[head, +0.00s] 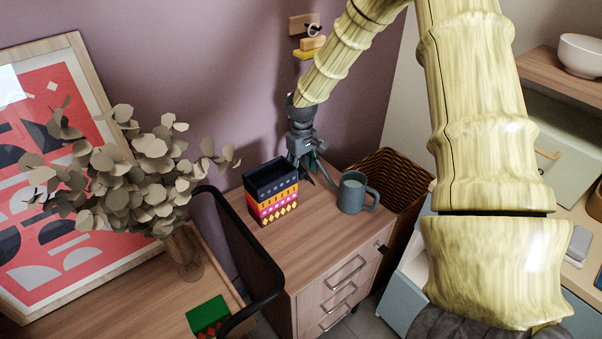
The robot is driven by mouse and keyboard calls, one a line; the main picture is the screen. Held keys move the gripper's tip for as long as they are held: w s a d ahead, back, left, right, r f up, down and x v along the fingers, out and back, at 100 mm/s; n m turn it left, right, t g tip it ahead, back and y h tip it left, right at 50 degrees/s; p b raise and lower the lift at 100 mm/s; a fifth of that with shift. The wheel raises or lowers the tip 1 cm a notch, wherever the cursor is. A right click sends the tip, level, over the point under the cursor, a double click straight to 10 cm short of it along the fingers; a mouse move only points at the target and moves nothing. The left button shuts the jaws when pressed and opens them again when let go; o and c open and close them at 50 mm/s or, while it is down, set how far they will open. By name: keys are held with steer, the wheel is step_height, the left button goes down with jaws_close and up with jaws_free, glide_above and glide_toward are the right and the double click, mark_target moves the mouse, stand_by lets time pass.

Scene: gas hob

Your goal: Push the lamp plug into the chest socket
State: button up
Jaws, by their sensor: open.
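The wooden chest of drawers (318,235) stands in the middle of the head view. A small dark fitting (382,248) sits at the right end of its front, near the top edge; I cannot tell whether it is the socket or a plug. I cannot make out a lamp plug or a lamp. My gripper (314,177) points down at the back of the chest top, between a patterned box and a mug. It is open, and I see nothing held in it. Its fingertips are close to the chest top; contact cannot be told.
The patterned box (272,205) stands left of my gripper, and the grey mug (352,194) stands right. A wicker basket (398,185) is behind the chest's right side. A black chair frame (262,262) is in front left. The front of the chest top is clear.

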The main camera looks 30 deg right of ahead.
steer(key=shift+f, duration=0.35)
steer(key=c, duration=1)
steer(key=shift+c, duration=0.2)
steer(key=shift+r, duration=0.15)
steer(key=shift+r, duration=0.5)
step_height(320, 180, up, 2)
steer(key=shift+r, duration=0.15)
steer(key=s+d, duration=0.2)
steer(key=d, duration=0.6)
steer(key=s+d, duration=0.2)
steer(key=d, duration=0.7)
steer(key=shift+s+d+b, duration=0.25)
steer(key=shift+b, duration=0.1)
